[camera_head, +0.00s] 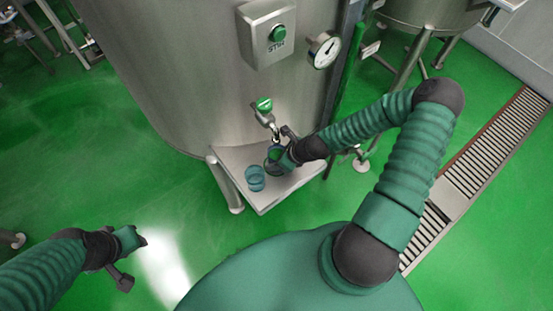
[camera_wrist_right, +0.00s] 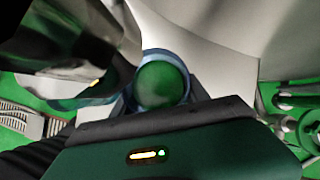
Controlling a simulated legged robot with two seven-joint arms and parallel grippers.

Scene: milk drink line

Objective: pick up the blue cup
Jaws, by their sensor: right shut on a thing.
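A clear blue cup (camera_head: 255,180) stands upright on the steel shelf (camera_head: 268,203) below the tap (camera_head: 263,110).
A green post (camera_head: 351,70) stands right of the tap. A floor grate (camera_head: 490,150) runs along the right.

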